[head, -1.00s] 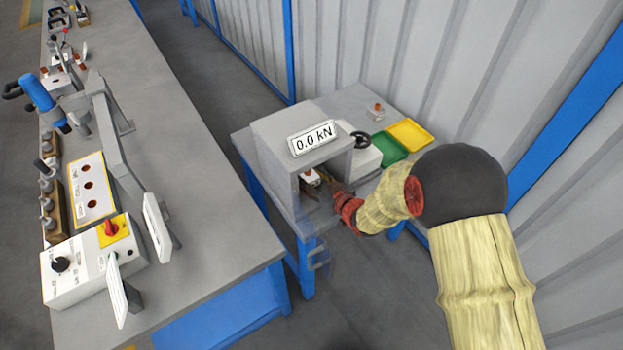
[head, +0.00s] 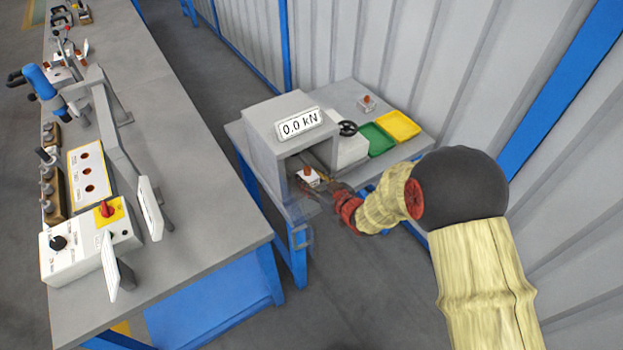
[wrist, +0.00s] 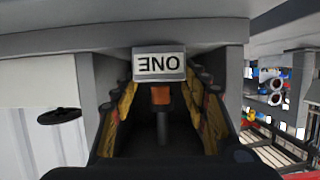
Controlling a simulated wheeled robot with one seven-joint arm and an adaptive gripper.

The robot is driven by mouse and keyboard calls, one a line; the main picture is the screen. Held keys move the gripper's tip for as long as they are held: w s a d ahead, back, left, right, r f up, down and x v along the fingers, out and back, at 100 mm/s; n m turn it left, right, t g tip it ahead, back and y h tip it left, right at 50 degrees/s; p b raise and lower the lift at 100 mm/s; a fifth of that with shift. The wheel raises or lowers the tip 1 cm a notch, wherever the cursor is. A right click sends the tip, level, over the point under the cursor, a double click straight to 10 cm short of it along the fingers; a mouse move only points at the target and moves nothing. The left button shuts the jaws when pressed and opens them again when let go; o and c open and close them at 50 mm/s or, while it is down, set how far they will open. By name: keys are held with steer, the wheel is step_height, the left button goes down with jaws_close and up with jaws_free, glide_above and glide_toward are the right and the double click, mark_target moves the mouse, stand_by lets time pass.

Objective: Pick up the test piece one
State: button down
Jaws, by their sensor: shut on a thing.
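Test piece one (head: 309,177) is a small white block with an orange-brown top, at the front of the grey machine's opening in the head view. In the wrist view its label (wrist: 158,66) reads "ONE" upside down, with an orange part (wrist: 160,95) below it. My gripper (wrist: 163,80) is shut on the piece, with a finger on each side. In the head view my gripper (head: 322,186) reaches in from the lower right; its fingertips are hard to make out.
The grey machine (head: 262,130) shows "0.0 kN" and its frame surrounds the opening. A green tray (head: 376,140) and a yellow tray (head: 400,126) lie to its right. Another small piece (head: 367,103) stands behind them. A long workbench (head: 200,190) is at the left.

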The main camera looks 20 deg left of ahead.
steer(key=c, duration=1.3)
jaws_free()
steer(key=shift+s+f, duration=0.1)
steer(key=shift+f, duration=0.15)
steer(key=o, duration=0.4)
steer(key=shift+r, duration=0.15)
steer(key=v, duration=1.2)
